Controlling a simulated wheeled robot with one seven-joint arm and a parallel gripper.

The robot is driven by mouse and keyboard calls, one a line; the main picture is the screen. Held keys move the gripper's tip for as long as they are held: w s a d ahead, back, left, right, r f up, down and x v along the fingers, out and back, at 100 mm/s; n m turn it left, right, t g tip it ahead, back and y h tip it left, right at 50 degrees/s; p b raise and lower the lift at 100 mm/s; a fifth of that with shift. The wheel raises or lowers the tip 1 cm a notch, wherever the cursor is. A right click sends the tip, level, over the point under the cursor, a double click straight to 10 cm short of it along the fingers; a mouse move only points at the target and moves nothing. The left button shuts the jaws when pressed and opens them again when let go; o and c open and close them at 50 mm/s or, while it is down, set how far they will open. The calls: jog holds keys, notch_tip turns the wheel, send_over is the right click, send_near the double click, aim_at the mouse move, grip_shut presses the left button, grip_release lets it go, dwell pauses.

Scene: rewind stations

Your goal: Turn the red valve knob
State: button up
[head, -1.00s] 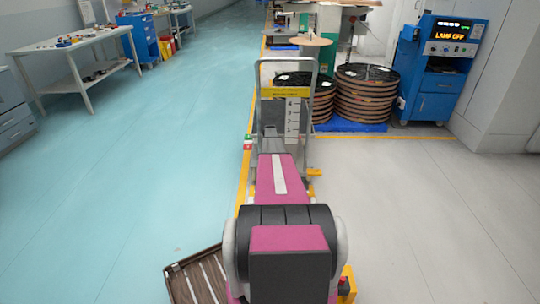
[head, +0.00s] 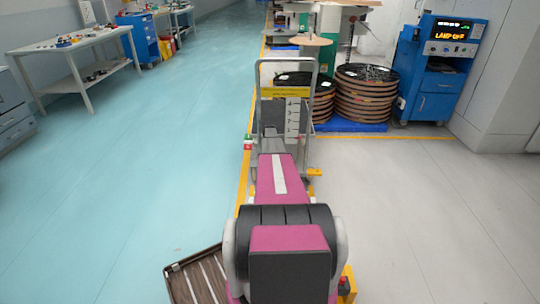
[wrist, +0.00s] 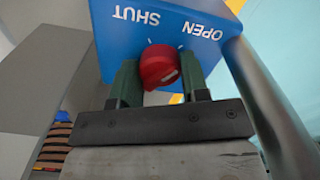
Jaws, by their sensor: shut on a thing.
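The red valve knob (wrist: 159,67) sits on the face of a blue box (wrist: 120,30) in the wrist view. The box carries the words SHUT and OPEN, which appear upside down there. My gripper (wrist: 160,78) has one dark green finger on each side of the knob and is shut on it. A pale mark shows on the knob's lower right. The knob and my gripper's fingers cannot be made out in the head view, where my arm blocks much of the middle.
A metal post (wrist: 265,100) stands close at the right in the wrist view. In the head view, a grey trolley frame (head: 258,95) stands ahead, with stacked reels (head: 365,95) and a blue cabinet (head: 436,85) to its right.

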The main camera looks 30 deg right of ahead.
jog(key=o, duration=0.9)
jog(key=shift+r, duration=0.1)
notch_tip(320, 180, up, 11)
jog(key=shift+f, duration=0.2)
jog(key=shift+s, duration=0.15)
